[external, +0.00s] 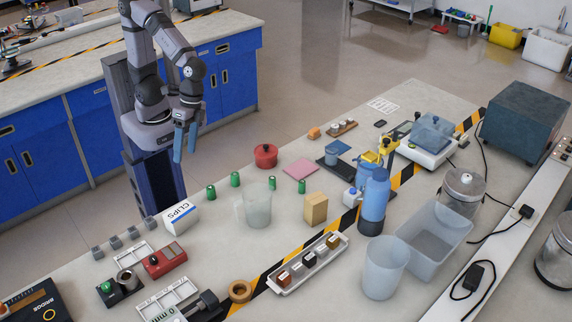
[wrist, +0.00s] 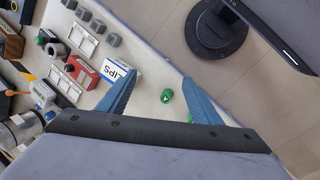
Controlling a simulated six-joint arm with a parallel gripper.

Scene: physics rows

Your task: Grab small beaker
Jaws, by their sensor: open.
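My gripper (external: 184,150) hangs open and empty above the table's far left edge, with its blue fingers pointing down. In the wrist view, the gripper (wrist: 158,78) has its fingers spread with nothing between the tips. A clear beaker (external: 257,207) with a side handle stands upright mid-table, to the right of and below my gripper. A larger clear beaker (external: 384,270) stands nearer the front, beside a clear bin. A small bluish vessel (external: 331,155) sits on a dark flat device; I cannot tell if it is a beaker. I cannot make out a beaker in the wrist view.
Several green cylinders (external: 235,180) stand around the handled beaker. A CLIPS box (external: 180,215) lies to its left, a wooden block (external: 315,209) to its right. A red pot (external: 265,156) is behind. A blue bottle (external: 375,197) and a clear bin (external: 452,231) stand right.

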